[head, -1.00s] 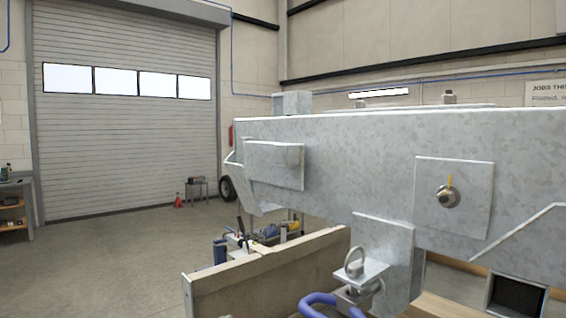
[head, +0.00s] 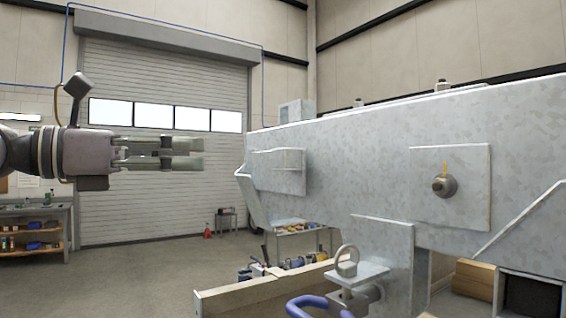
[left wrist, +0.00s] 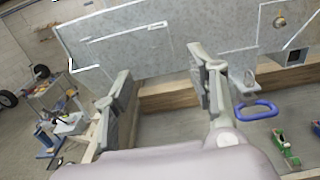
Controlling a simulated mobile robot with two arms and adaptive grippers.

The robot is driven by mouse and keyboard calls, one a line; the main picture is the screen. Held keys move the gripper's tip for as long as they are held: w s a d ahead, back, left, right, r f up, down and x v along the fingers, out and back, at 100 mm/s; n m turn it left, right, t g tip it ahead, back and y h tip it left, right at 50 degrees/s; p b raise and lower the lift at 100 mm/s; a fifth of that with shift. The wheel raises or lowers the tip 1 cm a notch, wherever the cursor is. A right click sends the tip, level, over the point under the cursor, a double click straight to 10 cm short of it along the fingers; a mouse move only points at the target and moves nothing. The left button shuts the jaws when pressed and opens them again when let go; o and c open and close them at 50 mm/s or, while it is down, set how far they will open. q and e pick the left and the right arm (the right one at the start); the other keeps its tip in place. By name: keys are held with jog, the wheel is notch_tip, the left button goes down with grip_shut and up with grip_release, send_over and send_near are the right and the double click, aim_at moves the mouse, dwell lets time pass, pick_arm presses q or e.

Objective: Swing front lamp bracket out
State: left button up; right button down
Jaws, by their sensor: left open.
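The grey galvanised trailer frame (head: 370,150) fills the right of the head view. A flat plate (head: 278,172) stands against its side near the left end and looks like the front lamp bracket; a bent flap (head: 256,200) hangs beside it. In the left wrist view the plate (left wrist: 130,52) lies beyond the fingers. My left gripper (head: 196,153) is open and empty, pointing right, to the left of the frame's end in the picture and apart from it. Its two fingers are spread in the left wrist view (left wrist: 161,68). My right gripper is not in view.
An upright eye bolt (head: 347,262) and a blue loop (head: 312,306) sit low in front of the frame. Wooden boards (head: 262,290) run below it. A cluttered cart (head: 298,238) stands behind. A workbench (head: 32,230) is far left; the floor between is open.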

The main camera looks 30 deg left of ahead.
aim_at(278, 157)
pick_arm(q)
jog(key=p+x, duration=0.4)
jog(key=x, duration=0.1)
jog(key=p+x, duration=0.4)
jog(key=x, duration=0.1)
jog(key=p+x, duration=0.4)
jog(key=x, duration=0.1)
jog(key=shift+w+r, duration=0.1)
jog(key=shift+r, duration=0.2)
jog(key=shift+w+d+f+p, duration=0.15)
jog(key=shift+w+d+p, duration=0.05)
jog(key=shift+w+p, duration=0.3)
jog(key=shift+w+d+f+p, duration=0.1)
jog(key=shift+w+d+p, duration=0.05)
jog(key=shift+w+p, duration=0.35)
jog(key=shift+s, duration=0.1)
jog(key=shift+c, duration=0.3)
grip_shut()
